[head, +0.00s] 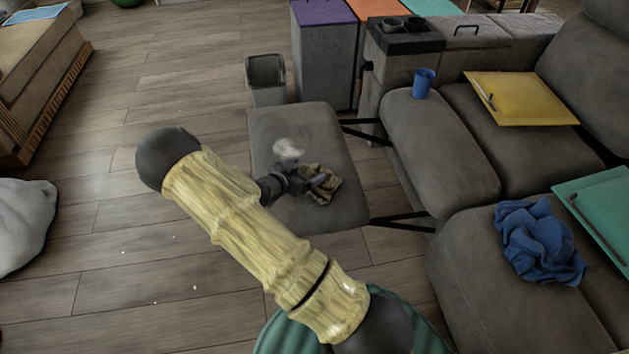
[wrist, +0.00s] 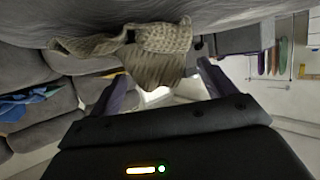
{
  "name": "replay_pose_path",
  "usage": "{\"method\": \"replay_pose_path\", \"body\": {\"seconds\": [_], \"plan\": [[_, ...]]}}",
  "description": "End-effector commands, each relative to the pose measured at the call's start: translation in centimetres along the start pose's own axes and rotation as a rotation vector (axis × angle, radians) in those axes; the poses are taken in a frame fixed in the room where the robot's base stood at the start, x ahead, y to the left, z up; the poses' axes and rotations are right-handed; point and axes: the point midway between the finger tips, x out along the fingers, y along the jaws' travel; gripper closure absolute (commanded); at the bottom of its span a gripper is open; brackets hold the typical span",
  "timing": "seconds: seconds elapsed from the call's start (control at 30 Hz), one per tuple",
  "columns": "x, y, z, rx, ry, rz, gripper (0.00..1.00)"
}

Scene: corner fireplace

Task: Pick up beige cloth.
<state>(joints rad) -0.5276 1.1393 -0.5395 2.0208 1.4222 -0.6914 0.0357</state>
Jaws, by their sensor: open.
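The beige cloth (head: 323,190) lies crumpled on the grey footrest (head: 275,125), near its right side. In the wrist view the cloth (wrist: 150,45) spreads against the grey surface, just past my fingertips and partly between them. My gripper (head: 308,181) is at the left edge of the cloth in the head view. In the wrist view my gripper (wrist: 168,78) shows its two fingers apart, with nothing clamped between them. Whether a finger touches the cloth I cannot tell. My wrist hides part of the footrest.
A whitish patch (head: 288,148) marks the footrest. A grey bin (head: 266,80) stands behind it. To the right is a grey sofa (head: 440,145) with a blue cup (head: 423,83), a yellow folder (head: 520,98) and a blue cloth (head: 538,242). Wooden floor (head: 140,240) is open at left.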

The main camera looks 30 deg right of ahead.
Motion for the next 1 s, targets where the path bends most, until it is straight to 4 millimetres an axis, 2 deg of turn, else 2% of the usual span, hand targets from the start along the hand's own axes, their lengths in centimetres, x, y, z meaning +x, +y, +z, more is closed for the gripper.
{"method": "replay_pose_path", "body": {"seconds": [0.2,0.3,0.87,1.0], "plan": [[3.4,0.3,0.5,0.0,0.001,0.003,0.17],[4.3,0.2,0.3,0.0,0.001,0.001,0.17],[4.4,0.3,0.1,0.0,0.0,0.002,0.17],[4.4,0.3,0.1,0.0,0.0,0.003,0.45]]}}
